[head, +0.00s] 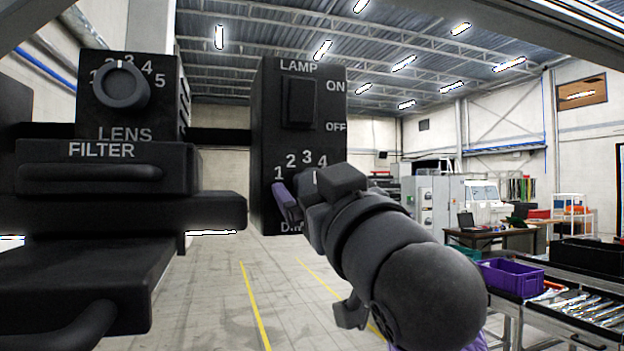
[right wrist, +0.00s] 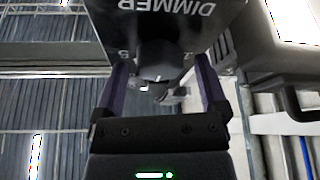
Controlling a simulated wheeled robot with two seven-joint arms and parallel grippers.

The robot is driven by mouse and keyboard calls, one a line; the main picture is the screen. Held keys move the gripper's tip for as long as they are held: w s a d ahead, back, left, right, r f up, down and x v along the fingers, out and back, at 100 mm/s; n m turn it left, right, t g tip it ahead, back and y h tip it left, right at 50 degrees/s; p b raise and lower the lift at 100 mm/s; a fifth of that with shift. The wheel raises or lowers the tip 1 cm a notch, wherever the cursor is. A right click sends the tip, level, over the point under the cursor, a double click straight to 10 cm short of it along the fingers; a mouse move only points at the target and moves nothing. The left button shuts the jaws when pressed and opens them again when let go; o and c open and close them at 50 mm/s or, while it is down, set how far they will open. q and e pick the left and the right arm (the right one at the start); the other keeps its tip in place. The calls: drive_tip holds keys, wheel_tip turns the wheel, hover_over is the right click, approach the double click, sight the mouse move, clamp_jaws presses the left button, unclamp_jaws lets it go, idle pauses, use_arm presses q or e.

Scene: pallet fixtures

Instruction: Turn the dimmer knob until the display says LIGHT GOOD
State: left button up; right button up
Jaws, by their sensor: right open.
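The dimmer knob (right wrist: 163,58) is a dark round knob under the word DIMMER, upside down in the right wrist view. In the head view my right gripper (head: 298,198) hides the knob and part of the dimmer scale on the black lamp box (head: 262,120). My right gripper also shows in the right wrist view (right wrist: 161,80), open, with one purple finger on each side of the knob. Gaps seem to show between fingers and knob; I cannot tell if either touches. My left gripper is not in view. No display reading LIGHT GOOD is visible.
A lamp rocker switch (head: 299,102) marked ON and OFF sits above the dimmer. A lens knob (head: 122,84) and a filter drawer (head: 105,172) stand at left. A purple bin (head: 512,279) and a tool-laden table are at right. Open floor lies between.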

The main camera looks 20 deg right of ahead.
clamp_jaws()
idle(0.3)
drive_tip(key=shift+n, duration=0.4)
drive_tip(key=shift+n+g+y+p, duration=0.5)
drive_tip(key=shift+n+y+p, duration=0.4)
drive_tip(key=shift+n, duration=0.9)
drive_tip(key=shift+n+g+y+p, duration=0.5)
drive_tip(key=shift+n+y+p, duration=0.4)
drive_tip(key=shift+n, duration=0.9)
unclamp_jaws()
